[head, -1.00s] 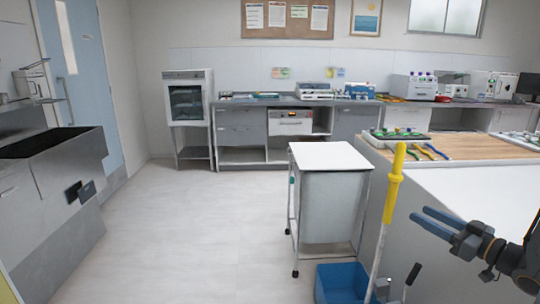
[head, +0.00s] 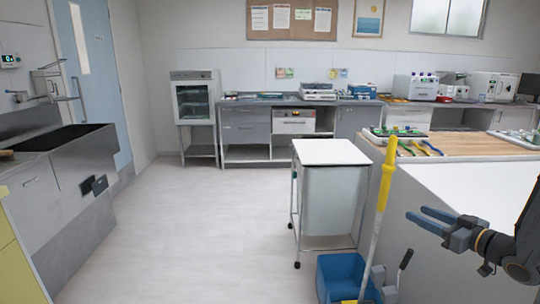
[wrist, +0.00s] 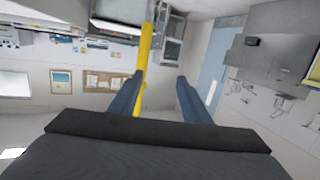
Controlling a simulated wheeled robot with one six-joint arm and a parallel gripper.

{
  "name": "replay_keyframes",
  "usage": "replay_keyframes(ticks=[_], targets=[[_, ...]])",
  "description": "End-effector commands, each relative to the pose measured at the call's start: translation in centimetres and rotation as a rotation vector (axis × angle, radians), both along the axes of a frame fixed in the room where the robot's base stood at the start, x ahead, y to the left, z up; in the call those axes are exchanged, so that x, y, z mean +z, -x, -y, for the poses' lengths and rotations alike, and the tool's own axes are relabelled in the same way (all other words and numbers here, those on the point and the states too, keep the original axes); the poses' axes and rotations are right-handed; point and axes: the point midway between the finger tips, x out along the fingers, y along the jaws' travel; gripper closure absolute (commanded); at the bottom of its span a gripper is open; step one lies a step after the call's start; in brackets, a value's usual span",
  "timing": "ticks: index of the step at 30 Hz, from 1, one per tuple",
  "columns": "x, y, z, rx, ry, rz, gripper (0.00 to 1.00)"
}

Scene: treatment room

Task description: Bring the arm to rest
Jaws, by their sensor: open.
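My gripper (head: 432,219) shows at the right of the head view, with its blue fingers pointing left. It is in front of the white side of the counter on the right. In the wrist view my gripper (wrist: 158,92) has its two blue fingers spread apart, with no object held between them. The yellow mop handle (head: 387,172) stands to the left of the gripper in the head view, apart from the fingertips. The yellow handle also shows in the wrist view (wrist: 146,55), beyond the left finger.
A blue bucket (head: 342,275) stands on the floor below the handle. A white cart (head: 332,195) stands behind it. A sink unit (head: 65,190) lines the left wall. A wooden worktop (head: 470,146) with tools is at the right. The pale floor (head: 190,225) in the middle is clear.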

Motion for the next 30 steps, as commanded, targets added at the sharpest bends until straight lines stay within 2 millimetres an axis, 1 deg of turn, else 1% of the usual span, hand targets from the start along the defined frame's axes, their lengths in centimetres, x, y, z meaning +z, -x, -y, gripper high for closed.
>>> replay_keyframes(ticks=[1,6,10,14,16,17,20,23,24,26,27,29,30], targets=[[0.1,-0.5,-0.4,-0.011,0.018,-0.017,0.57],[-0.4,-2.1,-1.4,-0.08,0.085,-0.103,0.57],[-0.8,-3.0,-2.4,-0.148,0.144,-0.194,0.57],[-1.2,-3.0,-4.1,-0.241,0.212,-0.333,0.57],[-1.6,-2.2,-5.4,-0.293,0.244,-0.427,0.57],[-1.8,-1.6,-6.0,-0.315,0.254,-0.47,0.57],[-2.2,1.0,-8.2,-0.375,0.281,-0.617,0.57],[-2.7,4.7,-11.1,-0.415,0.293,-0.773,0.57],[-2.9,6.4,-12.4,-0.426,0.294,-0.839,0.57],[-3.1,9.3,-14.6,-0.433,0.294,-0.939,0.57],[-3.1,11.4,-16.0,-0.434,0.289,-1.006,0.57],[-3.2,14.5,-18.2,-0.428,0.282,-1.104,0.57],[-3.1,16.4,-19.6,-0.421,0.277,-1.162,0.57]])
